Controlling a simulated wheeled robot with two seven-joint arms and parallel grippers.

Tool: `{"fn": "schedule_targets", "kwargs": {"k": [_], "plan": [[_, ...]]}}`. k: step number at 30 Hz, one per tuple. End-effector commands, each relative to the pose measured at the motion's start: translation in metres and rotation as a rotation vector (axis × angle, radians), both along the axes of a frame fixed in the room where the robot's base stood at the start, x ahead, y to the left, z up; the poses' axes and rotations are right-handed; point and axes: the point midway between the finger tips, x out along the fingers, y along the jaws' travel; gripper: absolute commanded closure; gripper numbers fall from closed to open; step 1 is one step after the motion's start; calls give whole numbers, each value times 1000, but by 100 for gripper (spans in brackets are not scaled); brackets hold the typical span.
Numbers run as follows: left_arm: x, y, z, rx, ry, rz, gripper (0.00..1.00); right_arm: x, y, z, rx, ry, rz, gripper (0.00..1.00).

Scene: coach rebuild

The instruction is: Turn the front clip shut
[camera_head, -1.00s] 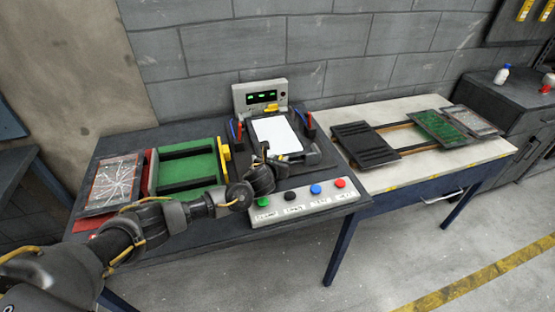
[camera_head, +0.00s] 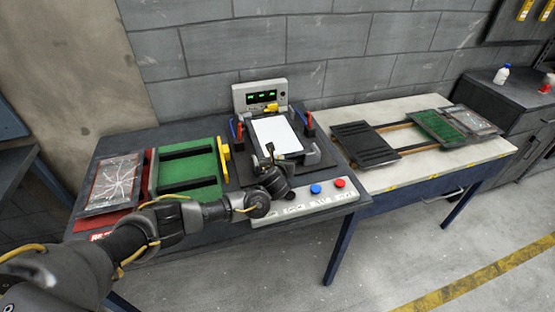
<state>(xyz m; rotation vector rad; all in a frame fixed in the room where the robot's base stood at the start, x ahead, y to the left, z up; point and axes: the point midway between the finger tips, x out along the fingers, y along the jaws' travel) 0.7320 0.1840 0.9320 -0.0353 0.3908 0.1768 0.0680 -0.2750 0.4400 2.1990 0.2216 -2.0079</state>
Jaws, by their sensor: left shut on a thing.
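The fixture (camera_head: 243,172) stands on the dark bench with a white flat panel (camera_head: 275,133) lying in it. A yellow clip (camera_head: 271,108) sits at the panel's back edge. My left gripper (camera_head: 273,156) is at the panel's front edge, its fingers closed at the place of the front clip. The clip itself is mostly hidden by the fingers and wrist, so its angle cannot be told. My right gripper is not in view.
A tester box (camera_head: 260,97) with a lit green display stands behind the fixture. Blue (camera_head: 315,189) and red (camera_head: 340,183) buttons sit on the front panel. A green tray (camera_head: 187,172) and a cracked screen (camera_head: 113,184) lie left. A pale table (camera_head: 398,180) holds further panels on the right.

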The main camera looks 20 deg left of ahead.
Motion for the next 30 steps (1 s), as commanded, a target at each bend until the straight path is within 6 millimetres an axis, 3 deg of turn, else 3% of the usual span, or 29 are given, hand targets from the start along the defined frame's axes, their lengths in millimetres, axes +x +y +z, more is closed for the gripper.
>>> {"fn": "schedule_targets", "kwargs": {"k": [15,30], "plan": [[0,0,3,2,-1,334,100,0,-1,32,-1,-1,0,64],[0,2,0,1,1,406,100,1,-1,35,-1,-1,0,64]]}}
